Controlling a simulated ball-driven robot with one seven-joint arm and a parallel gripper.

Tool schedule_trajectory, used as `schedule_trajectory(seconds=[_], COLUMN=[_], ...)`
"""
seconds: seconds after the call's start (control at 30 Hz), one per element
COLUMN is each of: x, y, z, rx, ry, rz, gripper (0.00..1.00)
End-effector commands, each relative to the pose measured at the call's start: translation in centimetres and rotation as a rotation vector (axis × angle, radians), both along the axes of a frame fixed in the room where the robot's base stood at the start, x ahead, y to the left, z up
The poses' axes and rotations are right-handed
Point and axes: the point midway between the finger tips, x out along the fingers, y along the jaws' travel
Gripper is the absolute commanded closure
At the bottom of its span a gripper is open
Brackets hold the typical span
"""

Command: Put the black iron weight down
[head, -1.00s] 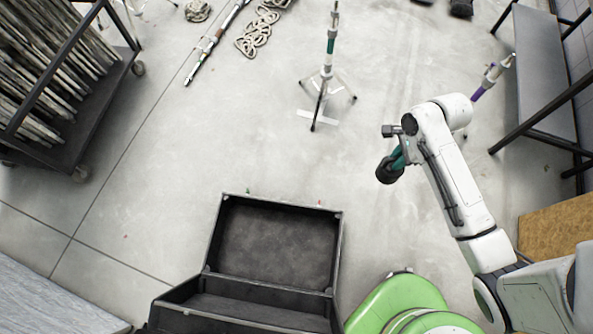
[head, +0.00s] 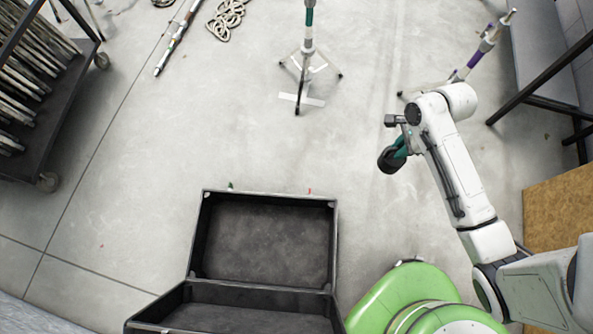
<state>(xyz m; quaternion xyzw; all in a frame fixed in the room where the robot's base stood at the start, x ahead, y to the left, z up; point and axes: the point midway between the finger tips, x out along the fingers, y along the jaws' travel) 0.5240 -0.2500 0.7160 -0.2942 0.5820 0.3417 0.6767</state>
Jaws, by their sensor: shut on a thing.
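The black iron weight (head: 388,160) hangs at the end of my arm, right of the middle of the head view. My gripper (head: 402,146) is shut on it, with its teal fingers at the weight's upper right side. The weight appears to be held above the grey floor; its exact height is hard to tell. Part of the weight is hidden by the fingers.
An open black case (head: 265,240) lies on the floor at lower middle. A light stand (head: 303,75) and a second stand (head: 470,65) stand farther off. A loaded cart (head: 50,160) is at left, a wooden board (head: 560,225) at right. Floor between is clear.

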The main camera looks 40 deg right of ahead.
Motion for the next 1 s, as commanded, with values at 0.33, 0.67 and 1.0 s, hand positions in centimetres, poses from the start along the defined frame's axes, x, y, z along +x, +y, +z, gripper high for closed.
schedule_trajectory(seconds=[0.33, 0.67, 1.0], x=[1.2, 2.1, 2.1], y=[3.6, 8.5, 13.8], z=[-8.7, -16.0, -23.3], rx=[0.000, 0.001, 0.001], ry=[0.000, 0.002, 0.002], rz=[0.156, 0.356, 0.570], gripper=[1.00, 1.00, 1.00])
